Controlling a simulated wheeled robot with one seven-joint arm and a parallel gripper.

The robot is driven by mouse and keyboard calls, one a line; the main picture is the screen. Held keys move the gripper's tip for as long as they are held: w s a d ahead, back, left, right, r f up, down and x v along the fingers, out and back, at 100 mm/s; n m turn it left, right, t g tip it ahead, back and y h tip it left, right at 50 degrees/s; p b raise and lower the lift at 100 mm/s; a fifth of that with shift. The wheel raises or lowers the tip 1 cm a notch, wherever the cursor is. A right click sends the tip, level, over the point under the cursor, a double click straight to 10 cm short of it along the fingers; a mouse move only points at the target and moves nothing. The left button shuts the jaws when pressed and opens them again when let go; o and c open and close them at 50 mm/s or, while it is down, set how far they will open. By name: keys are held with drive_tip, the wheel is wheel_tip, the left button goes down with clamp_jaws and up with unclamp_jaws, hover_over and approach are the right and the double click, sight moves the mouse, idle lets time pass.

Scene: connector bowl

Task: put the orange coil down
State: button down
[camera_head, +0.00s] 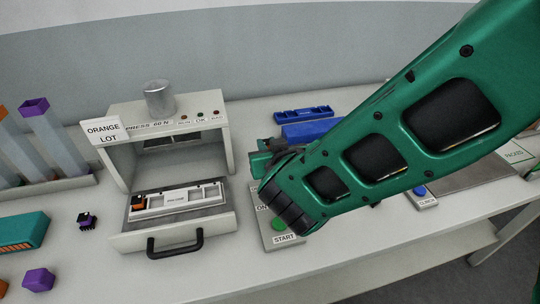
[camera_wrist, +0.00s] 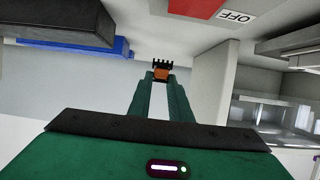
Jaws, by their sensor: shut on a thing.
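My gripper (camera_wrist: 161,82) is shut on the orange coil (camera_wrist: 161,74), a small orange block with a black comb-like end, held between the green fingertips in the wrist view. The coil appears raised, with nothing seen touching it except the fingers. In the head view my gripper (camera_head: 262,160) shows only partly, behind my green wrist, to the right of the grey press housing. The coil is hidden there.
The press (camera_head: 119,155), labelled ORANGE LOT, has its drawer (camera_head: 218,224) out, holding a white fixture (camera_head: 178,200) with an orange piece at its left. Blue trays (camera_head: 303,114) lie behind my wrist. A START panel (camera_head: 276,239) is below it. Loose purple pieces (camera_head: 39,281) lie left.

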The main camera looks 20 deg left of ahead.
drive_tip(key=shift+s+f, duration=0.1)
drive_tip(key=shift+f, duration=2.05)
drive_tip(key=shift+f, duration=0.15)
drive_tip(key=shift+f, duration=0.1)
